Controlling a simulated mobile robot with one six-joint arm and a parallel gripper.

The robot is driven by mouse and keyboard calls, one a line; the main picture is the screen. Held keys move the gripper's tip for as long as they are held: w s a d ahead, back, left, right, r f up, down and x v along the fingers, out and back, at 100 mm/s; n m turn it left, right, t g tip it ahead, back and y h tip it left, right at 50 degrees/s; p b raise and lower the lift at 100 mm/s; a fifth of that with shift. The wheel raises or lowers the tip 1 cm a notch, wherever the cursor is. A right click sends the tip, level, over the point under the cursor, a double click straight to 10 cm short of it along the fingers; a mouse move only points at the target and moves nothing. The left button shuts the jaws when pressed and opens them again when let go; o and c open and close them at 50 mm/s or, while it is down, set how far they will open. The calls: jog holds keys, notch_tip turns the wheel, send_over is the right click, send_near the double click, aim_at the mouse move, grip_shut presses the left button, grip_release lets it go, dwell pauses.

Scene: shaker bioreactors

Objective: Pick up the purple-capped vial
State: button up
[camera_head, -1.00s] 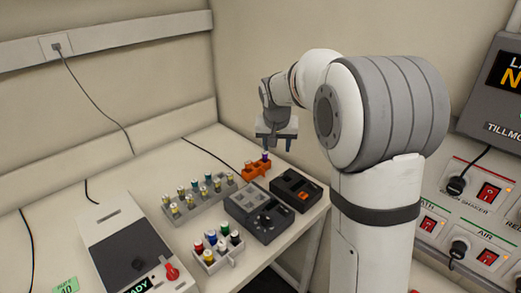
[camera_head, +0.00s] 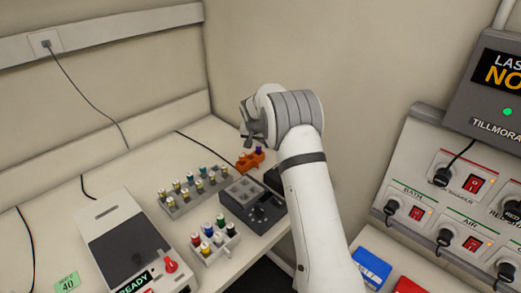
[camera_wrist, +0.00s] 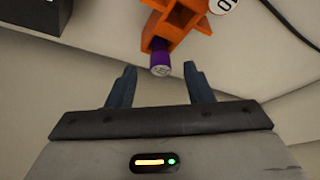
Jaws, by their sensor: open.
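The purple-capped vial (camera_head: 259,150) stands in a small orange rack (camera_head: 250,162) near the back corner of the table. In the wrist view its purple cap (camera_wrist: 160,67) lies between and slightly beyond my fingertips, at the edge of the orange rack (camera_wrist: 178,25). My gripper (camera_wrist: 160,77) is open, with one finger on each side of the cap's line and nothing held. In the head view my gripper (camera_head: 248,138) is small and partly hidden by my wrist, close beside the rack.
A grey rack of several vials (camera_head: 183,205), a grey block with compartments (camera_head: 262,212) and a white rack of coloured caps (camera_head: 214,250) stand nearby. The wall rises close behind the orange rack.

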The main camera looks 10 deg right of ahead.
aim_at(258, 145)
jog(key=shift+p+x, duration=0.3)
jog(key=shift+x, duration=1.1)
jog(key=c, duration=0.9)
jog(key=shift+o, duration=0.2)
notch_tip(258, 145, up, 10)
jog(key=shift+r+b, duration=0.1)
jog(key=shift+b, duration=1.15)
